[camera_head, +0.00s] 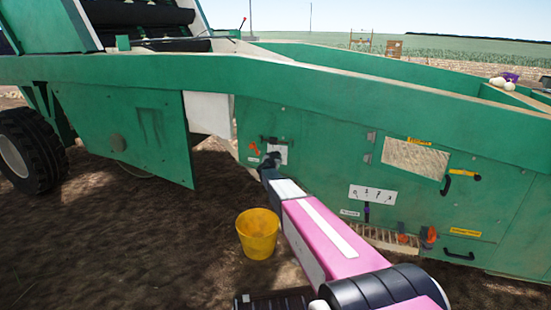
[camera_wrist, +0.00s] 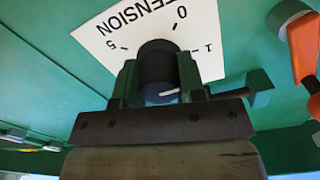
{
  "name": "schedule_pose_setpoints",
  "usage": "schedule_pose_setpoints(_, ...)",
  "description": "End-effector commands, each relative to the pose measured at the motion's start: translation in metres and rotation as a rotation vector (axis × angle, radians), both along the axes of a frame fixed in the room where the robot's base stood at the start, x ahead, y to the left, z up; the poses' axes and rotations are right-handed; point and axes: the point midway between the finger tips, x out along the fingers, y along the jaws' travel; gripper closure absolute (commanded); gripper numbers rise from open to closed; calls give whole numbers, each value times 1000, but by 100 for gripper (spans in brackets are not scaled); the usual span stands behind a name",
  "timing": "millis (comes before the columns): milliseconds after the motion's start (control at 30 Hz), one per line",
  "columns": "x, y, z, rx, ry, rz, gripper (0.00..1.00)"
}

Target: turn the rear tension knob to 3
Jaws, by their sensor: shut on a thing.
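In the wrist view the black tension knob (camera_wrist: 157,70) sits on a white plate (camera_wrist: 105,38) lettered TENSION. The marks 0, 1 and 5 show around the knob; the other marks are hidden by my gripper and the knob. A short white line shows low on the knob's near face, but I cannot tell which number it points at. My gripper (camera_wrist: 158,82) is shut on the knob, with one green finger on each side. In the head view my gripper (camera_head: 270,161) is at the green machine panel, just in front of a white plate (camera_head: 280,149); the knob is hidden there.
An orange handle (camera_wrist: 304,45) is close to the right of my gripper; it also shows in the head view (camera_head: 254,148). A yellow bucket (camera_head: 257,240) stands on the ground below my arm. A numbered white scale (camera_head: 371,194) and black door handles (camera_head: 458,256) are further right.

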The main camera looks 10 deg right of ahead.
Motion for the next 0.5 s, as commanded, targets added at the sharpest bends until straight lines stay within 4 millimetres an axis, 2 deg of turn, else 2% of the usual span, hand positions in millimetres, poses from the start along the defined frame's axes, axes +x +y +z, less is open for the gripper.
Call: schedule_pose_setpoints(500,-1,-1,-1,423,-211,0,87)
